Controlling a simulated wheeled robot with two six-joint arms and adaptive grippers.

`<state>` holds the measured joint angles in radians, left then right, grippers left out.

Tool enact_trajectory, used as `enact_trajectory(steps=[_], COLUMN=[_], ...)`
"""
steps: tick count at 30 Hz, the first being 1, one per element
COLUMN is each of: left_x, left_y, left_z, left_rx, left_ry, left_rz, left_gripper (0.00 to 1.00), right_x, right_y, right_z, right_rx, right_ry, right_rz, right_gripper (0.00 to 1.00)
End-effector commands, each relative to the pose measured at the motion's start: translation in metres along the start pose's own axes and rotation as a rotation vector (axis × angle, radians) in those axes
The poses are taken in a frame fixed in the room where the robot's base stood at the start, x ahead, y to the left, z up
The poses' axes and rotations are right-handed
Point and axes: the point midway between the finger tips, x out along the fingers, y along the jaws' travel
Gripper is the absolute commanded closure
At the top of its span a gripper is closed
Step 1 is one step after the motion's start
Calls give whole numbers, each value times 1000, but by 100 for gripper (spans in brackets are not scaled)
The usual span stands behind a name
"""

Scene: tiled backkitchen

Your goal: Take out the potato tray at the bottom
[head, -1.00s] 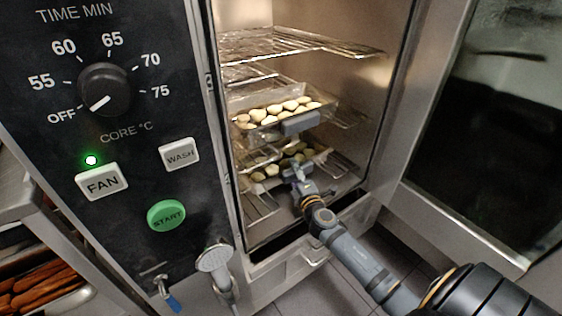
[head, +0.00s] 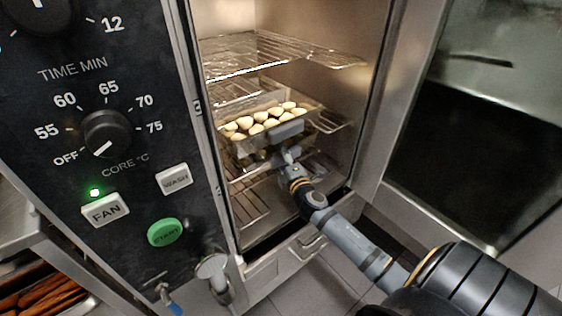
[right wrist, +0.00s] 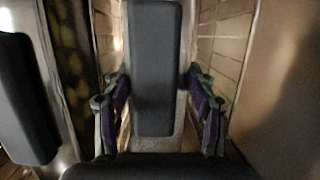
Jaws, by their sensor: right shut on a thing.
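The bottom potato tray (head: 248,160) is in the open oven, mostly hidden beneath the upper tray and behind my right gripper. My right gripper (head: 287,156) is at the front of the bottom tray, just below the upper tray's handle. In the right wrist view the two fingers (right wrist: 158,112) are closed on both sides of a dark grey handle (right wrist: 155,65). The upper potato tray (head: 228,138) holds several pale potatoes and has a grey front handle (head: 285,132). My left gripper is not in view.
Empty wire racks (head: 285,52) are above the trays, and a bare rack (head: 250,205) is below. The oven door (head: 470,150) stands open at right. The control panel (head: 110,190) is at left. The upper tray is very close overhead.

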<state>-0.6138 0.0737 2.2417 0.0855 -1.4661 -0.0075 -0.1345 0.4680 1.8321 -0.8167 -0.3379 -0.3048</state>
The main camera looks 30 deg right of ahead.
Motion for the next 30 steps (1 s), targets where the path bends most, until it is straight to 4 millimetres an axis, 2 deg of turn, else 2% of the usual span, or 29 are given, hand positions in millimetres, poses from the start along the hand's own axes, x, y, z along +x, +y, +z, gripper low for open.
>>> enact_trajectory(steps=[1,3,19,23,30], left_x=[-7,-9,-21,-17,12], left_y=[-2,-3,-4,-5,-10], left_z=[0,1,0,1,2], left_rx=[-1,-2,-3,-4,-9], left_ry=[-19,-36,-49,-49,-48], left_rz=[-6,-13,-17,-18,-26], left_gripper=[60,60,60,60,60], right_x=[0,0,0,0,0], right_y=[13,17,31,30,30], right_z=[-1,-1,-1,-1,-1], right_rx=[0,-1,1,1,0], right_ry=[2,2,2,2,2], right_rz=[5,5,5,5,5], right_gripper=[100,100,100,100,100])
